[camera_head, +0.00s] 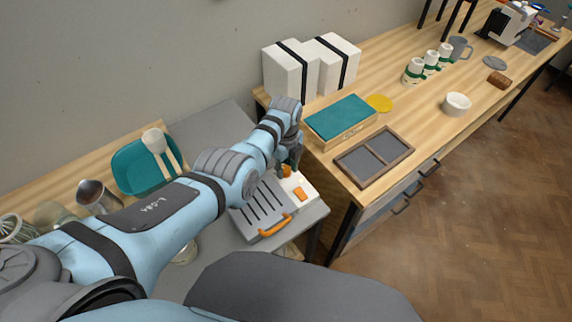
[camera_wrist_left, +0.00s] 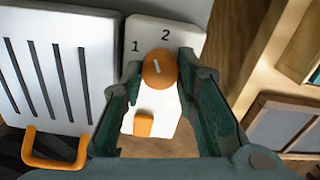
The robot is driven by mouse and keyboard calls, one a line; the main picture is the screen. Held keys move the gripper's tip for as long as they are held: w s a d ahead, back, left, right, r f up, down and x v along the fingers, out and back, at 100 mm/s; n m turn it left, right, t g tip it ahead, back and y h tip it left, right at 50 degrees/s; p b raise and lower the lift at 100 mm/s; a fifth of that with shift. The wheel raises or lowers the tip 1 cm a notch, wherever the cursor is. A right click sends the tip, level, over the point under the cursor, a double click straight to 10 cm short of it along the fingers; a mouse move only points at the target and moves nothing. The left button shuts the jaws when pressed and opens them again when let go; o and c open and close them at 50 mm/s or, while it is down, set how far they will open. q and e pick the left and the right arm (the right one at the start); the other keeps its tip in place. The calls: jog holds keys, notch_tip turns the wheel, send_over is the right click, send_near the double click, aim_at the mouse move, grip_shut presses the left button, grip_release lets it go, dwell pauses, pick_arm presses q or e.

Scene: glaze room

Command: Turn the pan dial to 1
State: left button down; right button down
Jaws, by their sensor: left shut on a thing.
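The pan dial (camera_wrist_left: 158,69) is a round orange knob with a white line on a white panel (camera_wrist_left: 186,38) marked 1 and 2. The line's upper end leans slightly left, between the two numbers. My left gripper (camera_wrist_left: 160,77) has its green fingers on both sides of the dial and is shut on it. In the head view the left gripper (camera_head: 289,162) reaches down onto the panel from above, and partly hides the dial (camera_head: 286,171). The ribbed pan (camera_head: 262,208) with an orange handle (camera_head: 275,226) lies left of the panel. My right gripper is out of view.
An orange switch (camera_wrist_left: 143,123) sits below the dial on the panel. A teal-topped box (camera_head: 340,117) and a dark divided tray (camera_head: 374,157) stand on the wooden counter to the right.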

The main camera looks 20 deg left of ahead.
aim_at(285, 169)
pick_arm(q)
jog(key=n, duration=0.3)
jog(key=shift+s+f+n, duration=0.2)
jog(key=shift+n, duration=0.1)
jog(key=shift+n+p, duration=0.3)
jog(key=shift+n, duration=1.3)
jog(key=shift+f, duration=0.1)
jog(key=c, duration=1.5)
grip_release()
jog(key=shift+w+a, duration=0.1)
jog(key=shift+w+r, duration=0.1)
jog(key=shift+r, duration=0.2)
notch_tip(285, 169, up, 12)
jog(key=shift+f, duration=0.25)
